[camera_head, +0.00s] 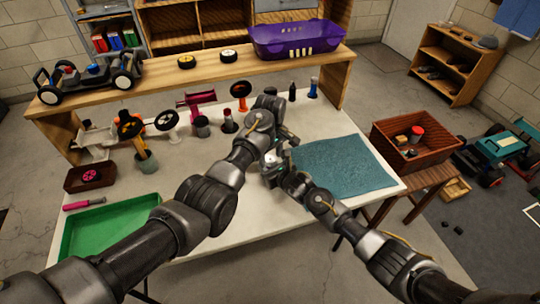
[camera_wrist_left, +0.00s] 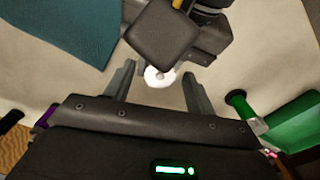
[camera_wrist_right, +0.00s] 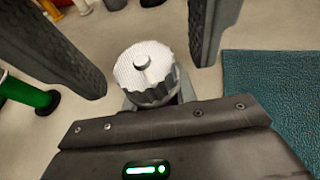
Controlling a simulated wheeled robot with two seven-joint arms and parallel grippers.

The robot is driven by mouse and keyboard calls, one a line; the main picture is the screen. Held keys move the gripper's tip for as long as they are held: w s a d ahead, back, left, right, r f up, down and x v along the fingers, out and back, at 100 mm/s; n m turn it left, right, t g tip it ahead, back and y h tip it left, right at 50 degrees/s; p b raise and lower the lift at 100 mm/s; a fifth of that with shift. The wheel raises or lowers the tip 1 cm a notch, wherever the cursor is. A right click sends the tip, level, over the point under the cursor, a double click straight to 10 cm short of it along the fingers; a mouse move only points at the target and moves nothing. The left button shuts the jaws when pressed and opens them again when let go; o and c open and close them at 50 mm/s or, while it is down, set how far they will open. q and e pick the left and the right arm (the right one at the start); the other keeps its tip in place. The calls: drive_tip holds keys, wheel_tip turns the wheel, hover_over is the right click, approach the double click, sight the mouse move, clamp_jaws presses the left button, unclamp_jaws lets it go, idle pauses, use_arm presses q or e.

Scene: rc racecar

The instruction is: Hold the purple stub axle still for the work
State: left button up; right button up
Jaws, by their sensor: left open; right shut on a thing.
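No purple stub axle can be made out clearly. My right gripper (camera_head: 275,172) is shut on a pale, ribbed round part (camera_wrist_right: 148,76) with a small stud on top, above the table. The jaws' contact is mostly hidden under it. A white round piece, seemingly the same part, shows in the left wrist view (camera_wrist_left: 160,76), partly behind a dark block of the right hand. My left gripper (camera_wrist_left: 158,88) is open, its fingers on either side of this piece, not visibly touching. In the right wrist view two large dark fingers, seemingly the left gripper's, flank the part.
A teal mat (camera_head: 345,166) lies right of the grippers, a green tray (camera_head: 108,226) at front left. Stands and small tools, including a magenta one (camera_head: 196,98), line the table's back. A purple basket (camera_head: 297,40) sits on the shelf. A wooden crate (camera_head: 412,140) stands right.

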sight(271, 158)
use_arm(q)
drive_tip(key=c, duration=1)
drive_tip(key=m, duration=0.4)
drive_tip(key=shift+m, duration=0.4)
drive_tip(key=o, duration=1)
wheel_tip(271, 158, up, 12)
